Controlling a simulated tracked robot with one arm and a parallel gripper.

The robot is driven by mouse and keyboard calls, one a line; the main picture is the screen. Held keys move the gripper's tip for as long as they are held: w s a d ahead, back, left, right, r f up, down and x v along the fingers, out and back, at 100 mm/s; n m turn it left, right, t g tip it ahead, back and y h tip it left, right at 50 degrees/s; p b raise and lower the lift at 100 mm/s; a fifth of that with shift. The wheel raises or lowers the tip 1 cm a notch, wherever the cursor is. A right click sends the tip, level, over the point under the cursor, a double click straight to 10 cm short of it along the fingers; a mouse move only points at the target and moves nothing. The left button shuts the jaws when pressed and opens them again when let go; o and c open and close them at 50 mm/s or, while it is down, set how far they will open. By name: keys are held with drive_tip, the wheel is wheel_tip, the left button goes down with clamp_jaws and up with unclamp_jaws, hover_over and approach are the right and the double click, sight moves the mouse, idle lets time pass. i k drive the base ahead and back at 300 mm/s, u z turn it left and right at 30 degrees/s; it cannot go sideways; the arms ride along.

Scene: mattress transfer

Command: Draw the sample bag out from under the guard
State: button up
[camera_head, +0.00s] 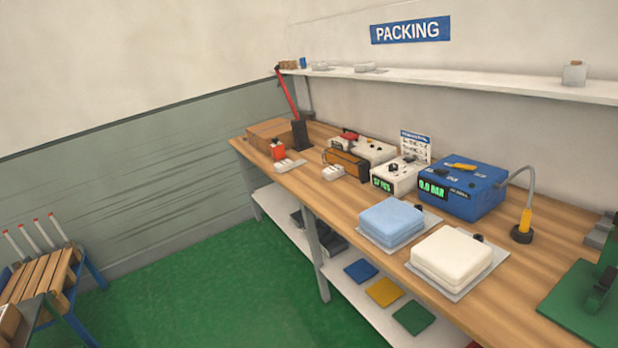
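I cannot pick out a sample bag or a guard with certainty in this view. On the wooden bench (338,218) a light blue folded pad (392,220) and a cream folded pad (453,257) each lie on a thin grey plate. A green device (575,308) with dark parts stands at the right edge, partly cut off by the frame. My gripper does not show in the picture.
A blue box (460,192) with a green display and smaller devices stand behind the pads. Coloured squares (383,292) lie on the lower shelf. A slatted wooden stand (38,276) is at lower left. The green floor (205,290) between is clear.

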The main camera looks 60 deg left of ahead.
sight(331, 173)
drive_tip(key=u, duration=1.45)
drive_tip(key=i, duration=1.5)
drive_tip(key=u, duration=0.45)
drive_tip(key=i, duration=1.9)
